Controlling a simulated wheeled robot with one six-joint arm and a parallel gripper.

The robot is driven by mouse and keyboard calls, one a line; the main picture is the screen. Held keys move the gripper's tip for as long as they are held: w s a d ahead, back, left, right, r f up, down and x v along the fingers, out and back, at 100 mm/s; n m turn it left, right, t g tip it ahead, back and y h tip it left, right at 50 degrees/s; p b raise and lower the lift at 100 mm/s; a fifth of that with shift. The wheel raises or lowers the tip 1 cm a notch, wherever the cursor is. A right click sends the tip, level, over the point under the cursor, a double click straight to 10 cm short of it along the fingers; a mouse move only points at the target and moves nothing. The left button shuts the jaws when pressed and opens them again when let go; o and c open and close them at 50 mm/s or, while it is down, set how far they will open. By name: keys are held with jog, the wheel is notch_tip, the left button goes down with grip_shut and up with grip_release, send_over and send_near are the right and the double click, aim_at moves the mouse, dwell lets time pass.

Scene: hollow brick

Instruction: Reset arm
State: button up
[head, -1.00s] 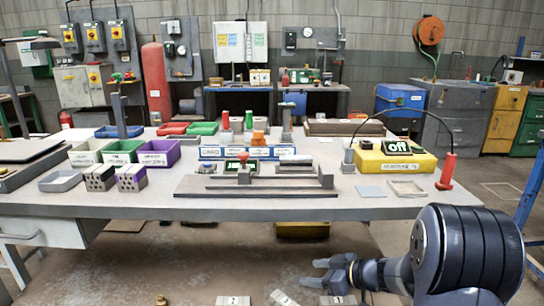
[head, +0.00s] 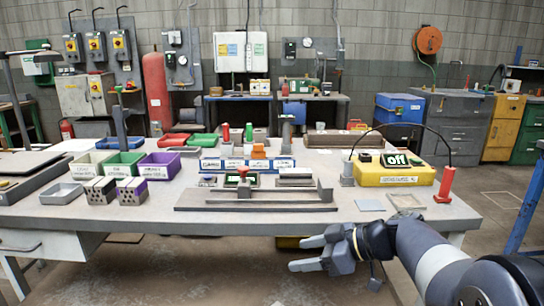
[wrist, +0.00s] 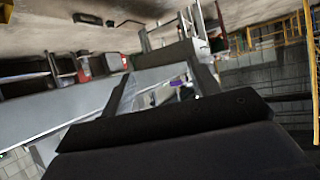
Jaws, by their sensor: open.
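My gripper (head: 300,254) is in the lower middle-right of the head view, in front of the table's front edge. Its two fingers point left and are spread apart, with nothing between them. My arm reaches it from the lower right.
The workbench (head: 370,213) holds a green bin (head: 121,164), a purple bin (head: 160,164), a long grey fixture (head: 255,203) and a yellow box (head: 393,174) with an "off" display. A red post (head: 445,186) stands at the right edge. Bare floor (head: 200,275) lies left of my gripper.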

jog(key=s+r+p, duration=0.3)
jog(key=r+p, duration=0.3)
jog(key=r, duration=0.4)
jog(key=shift+s+a, duration=0.25)
jog(key=shift+a, duration=0.2)
